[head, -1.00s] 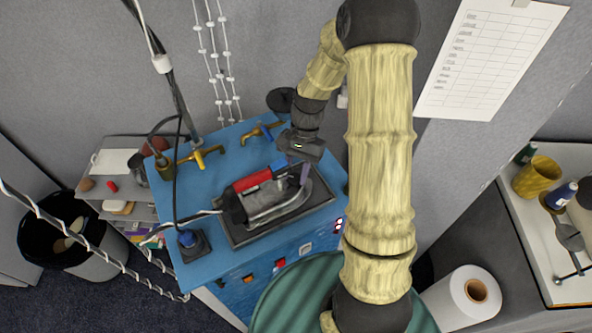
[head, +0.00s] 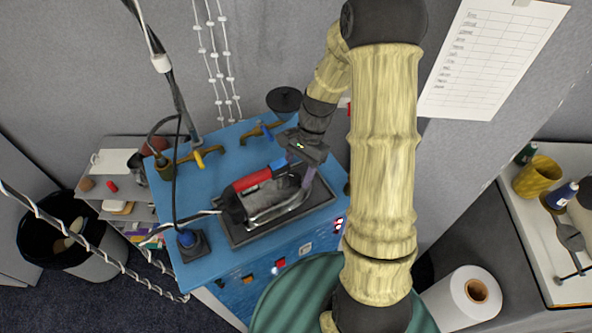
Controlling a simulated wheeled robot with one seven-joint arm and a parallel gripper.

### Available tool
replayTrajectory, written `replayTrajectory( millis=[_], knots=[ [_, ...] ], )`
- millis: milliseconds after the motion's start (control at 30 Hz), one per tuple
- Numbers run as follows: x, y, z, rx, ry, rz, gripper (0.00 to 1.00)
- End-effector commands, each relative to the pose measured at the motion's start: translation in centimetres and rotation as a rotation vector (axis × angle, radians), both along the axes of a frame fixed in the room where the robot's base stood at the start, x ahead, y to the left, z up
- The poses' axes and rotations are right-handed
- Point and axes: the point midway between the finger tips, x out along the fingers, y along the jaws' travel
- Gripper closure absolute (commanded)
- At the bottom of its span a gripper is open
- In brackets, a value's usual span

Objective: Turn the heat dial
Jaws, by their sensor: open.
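An iron-like appliance (head: 270,202) with a dark and silver body lies on a dark rectangular pad on the blue tabletop. Its red handle (head: 252,180) ends in a blue piece (head: 278,167) at the right. I cannot tell for certain whether the blue piece is the heat dial. My gripper (head: 300,172) is over the right end of the appliance, just right of the blue piece. It is open, with a purple finger pointing down; the other finger is hard to make out. I cannot tell whether it touches the appliance.
Brass taps with yellow (head: 199,160) and blue (head: 266,131) handles stand at the back of the blue table (head: 165,215). A blue knob on a black base (head: 187,240) is at its front left. A cable runs left from the appliance. A green round seat (head: 285,290) is in front.

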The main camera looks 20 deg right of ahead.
Motion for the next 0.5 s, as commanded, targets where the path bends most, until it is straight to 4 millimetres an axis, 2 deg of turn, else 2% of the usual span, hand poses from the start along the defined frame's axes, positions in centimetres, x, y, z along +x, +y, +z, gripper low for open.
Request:
replayTrajectory(
  millis=[267,500],
  knots=[
    [0.3,-0.2,1.0,-0.001,-0.003,0.007,0.47],
    [1.3,-1.6,4.8,-0.001,-0.005,0.003,0.47]
  ],
)
